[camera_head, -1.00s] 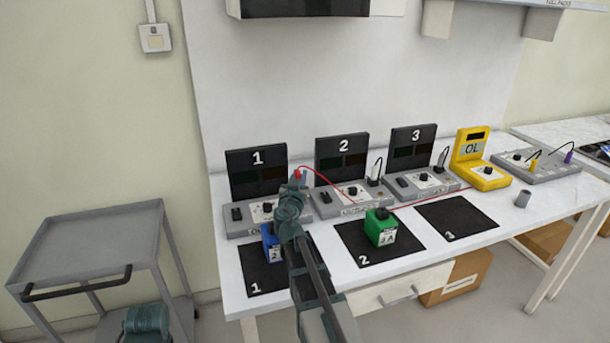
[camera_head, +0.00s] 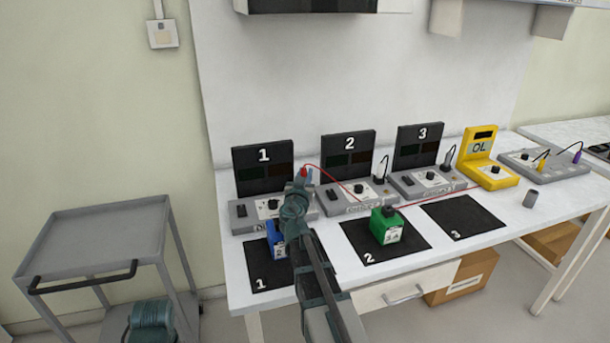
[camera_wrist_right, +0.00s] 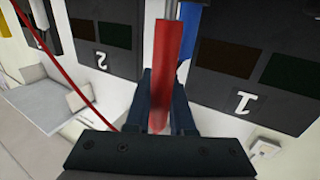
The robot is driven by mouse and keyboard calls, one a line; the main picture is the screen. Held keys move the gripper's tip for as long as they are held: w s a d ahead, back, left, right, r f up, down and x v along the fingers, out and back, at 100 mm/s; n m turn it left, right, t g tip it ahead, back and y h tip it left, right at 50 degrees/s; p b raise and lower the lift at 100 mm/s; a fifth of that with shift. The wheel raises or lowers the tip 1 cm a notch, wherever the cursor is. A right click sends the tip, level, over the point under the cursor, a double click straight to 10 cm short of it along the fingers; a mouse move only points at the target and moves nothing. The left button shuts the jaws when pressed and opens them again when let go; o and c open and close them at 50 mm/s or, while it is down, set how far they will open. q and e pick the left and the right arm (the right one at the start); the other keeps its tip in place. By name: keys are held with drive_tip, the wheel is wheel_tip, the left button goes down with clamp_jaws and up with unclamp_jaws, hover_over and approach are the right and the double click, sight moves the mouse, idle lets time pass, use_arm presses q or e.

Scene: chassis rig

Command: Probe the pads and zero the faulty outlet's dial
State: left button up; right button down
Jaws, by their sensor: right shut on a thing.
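My right gripper (camera_head: 299,182) is shut on a red probe (camera_wrist_right: 160,65), held above outlet 1's grey box (camera_head: 245,223). A red lead (camera_head: 335,183) runs from the probe to the right. Outlets 2 (camera_head: 355,208) and 3 (camera_head: 408,192) stand to the right, each box with a black dial and a dark numbered panel behind. The yellow meter (camera_head: 487,171) reads OL. A blue block (camera_head: 273,235) on black mat 1 (camera_head: 262,278) is partly hidden by my arm. A green block (camera_head: 387,228) stands on mat 2 (camera_head: 365,256). My left gripper is out of view.
Mat 3 (camera_head: 470,220) is bare. A grey panel (camera_head: 560,168) with a yellow and a purple plug lies right of the meter. A grey cart (camera_head: 95,240) stands left of the bench.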

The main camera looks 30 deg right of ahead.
drive_tip(key=shift+f+b, duration=0.35)
drive_tip(key=shift+s+a+f, duration=0.1)
drive_tip(key=shift+s, duration=0.05)
idle(1.2)
drive_tip(key=shift+r+p, duration=0.3)
drive_tip(key=shift+r, duration=0.05)
wheel_tip(320, 180, up, 6)
drive_tip(key=p, duration=0.6)
drive_tip(key=shift+r, duration=0.2)
idle(1.9)
